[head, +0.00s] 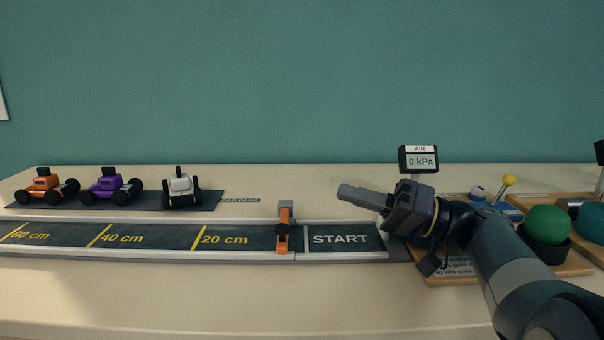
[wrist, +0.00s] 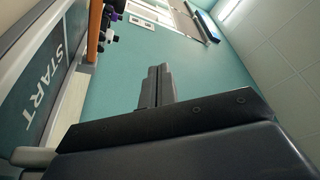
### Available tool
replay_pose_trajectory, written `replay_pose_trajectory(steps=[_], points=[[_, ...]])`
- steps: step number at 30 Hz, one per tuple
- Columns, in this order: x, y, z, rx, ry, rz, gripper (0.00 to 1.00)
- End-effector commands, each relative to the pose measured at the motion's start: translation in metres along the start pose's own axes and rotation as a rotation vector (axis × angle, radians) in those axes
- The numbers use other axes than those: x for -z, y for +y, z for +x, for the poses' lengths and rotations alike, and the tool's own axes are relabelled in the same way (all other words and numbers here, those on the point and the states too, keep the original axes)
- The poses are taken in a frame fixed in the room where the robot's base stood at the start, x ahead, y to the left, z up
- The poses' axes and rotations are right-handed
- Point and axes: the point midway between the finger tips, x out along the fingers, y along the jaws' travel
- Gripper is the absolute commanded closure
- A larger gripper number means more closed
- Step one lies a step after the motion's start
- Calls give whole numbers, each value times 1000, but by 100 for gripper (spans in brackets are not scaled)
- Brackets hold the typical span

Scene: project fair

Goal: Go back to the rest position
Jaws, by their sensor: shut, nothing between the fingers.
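My gripper (head: 347,191) is in the air above the START end of the track (head: 340,239) in the head view. Its fingers point left and are shut with nothing between them. In the wrist view the closed fingers (wrist: 156,87) stand out against the teal wall. My arm reaches in from the lower right and hides part of the board behind it.
An orange gate post (head: 283,228) stands across the track. Orange (head: 43,187), purple (head: 111,186) and white (head: 181,188) cars stand on the dark car park mat (head: 213,197). An air display (head: 419,159) reads 0 kPa. A green ball (head: 547,224) sits at right.

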Motion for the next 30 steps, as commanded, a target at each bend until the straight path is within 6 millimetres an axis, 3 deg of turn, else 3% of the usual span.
replay_pose_trajectory(steps=[5,16,18,24,30], points=[[-4,-5,19,3,-3,-3,100],[-12,-21,83,3,-4,-2,100],[-20,-16,90,3,-3,-1,100],[-32,2,82,0,1,0,100],[-33,4,80,1,0,0,100]])
